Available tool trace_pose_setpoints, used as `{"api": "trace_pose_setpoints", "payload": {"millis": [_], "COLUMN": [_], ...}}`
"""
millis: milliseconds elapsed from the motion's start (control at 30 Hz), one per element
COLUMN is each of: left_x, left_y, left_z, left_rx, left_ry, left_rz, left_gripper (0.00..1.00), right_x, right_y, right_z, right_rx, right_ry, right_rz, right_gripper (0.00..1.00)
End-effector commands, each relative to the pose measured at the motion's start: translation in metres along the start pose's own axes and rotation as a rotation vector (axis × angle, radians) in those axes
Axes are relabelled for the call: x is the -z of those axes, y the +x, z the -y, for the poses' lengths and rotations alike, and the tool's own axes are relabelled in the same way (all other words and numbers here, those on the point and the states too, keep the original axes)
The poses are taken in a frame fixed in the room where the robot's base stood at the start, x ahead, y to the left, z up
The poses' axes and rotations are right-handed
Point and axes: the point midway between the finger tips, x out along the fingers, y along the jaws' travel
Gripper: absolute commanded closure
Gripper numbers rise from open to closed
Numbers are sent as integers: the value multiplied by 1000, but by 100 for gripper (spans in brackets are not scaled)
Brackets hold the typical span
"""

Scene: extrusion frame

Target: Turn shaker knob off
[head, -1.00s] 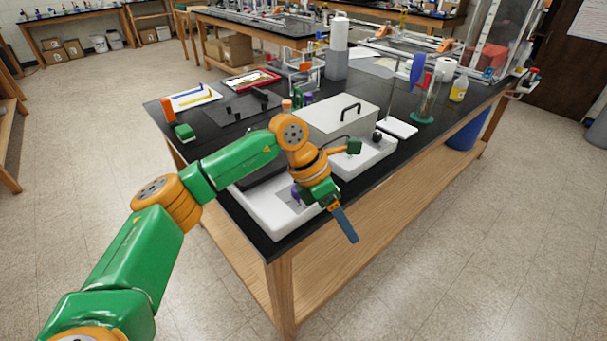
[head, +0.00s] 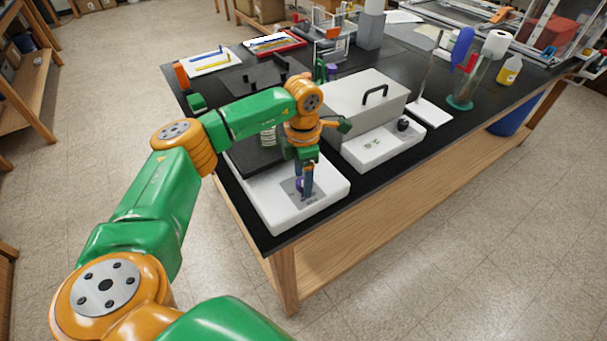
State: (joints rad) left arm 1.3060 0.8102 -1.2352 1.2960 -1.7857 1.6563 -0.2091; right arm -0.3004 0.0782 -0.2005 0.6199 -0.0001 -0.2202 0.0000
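The shaker (head: 328,196) is a low white unit with a dark platform (head: 262,155), at the near corner of the black bench. Its purple knob (head: 299,184) is on the grey front panel, partly hidden by my gripper. My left gripper (head: 307,191) points down at the panel, with its blue-grey fingers overlapping the knob in the picture. I cannot tell whether the fingers touch the knob or how far apart they are. My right gripper is not in view.
A white unit with a grey lid (head: 350,98) and a black knob (head: 403,125) stands right of the shaker. A stand with a white base (head: 430,112) is further right. Trays (head: 208,62) lie behind. The bench front edge is close to the shaker.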

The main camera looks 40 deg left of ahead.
Motion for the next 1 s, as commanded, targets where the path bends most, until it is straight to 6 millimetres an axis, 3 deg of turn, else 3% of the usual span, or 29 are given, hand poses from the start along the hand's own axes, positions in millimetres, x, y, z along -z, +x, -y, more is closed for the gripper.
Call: {"api": "trace_pose_setpoints", "payload": {"millis": [33, 233, 633, 1000], "left_x": [0, 0, 0, 0], "left_y": [0, 0, -1, -1], "left_z": [0, 0, 0, 0], "left_rx": [0, 1, 0, 1], "left_ry": [0, 0, -54, -342], "left_rz": [0, 0, 1, 1], "left_gripper": [45, 99, 100, 100], "right_x": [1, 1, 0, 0], "right_y": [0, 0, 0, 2], "right_z": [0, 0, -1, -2], "right_rx": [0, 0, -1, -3], "right_ry": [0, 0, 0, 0], "right_rz": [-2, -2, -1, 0], "right_gripper": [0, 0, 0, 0]}}
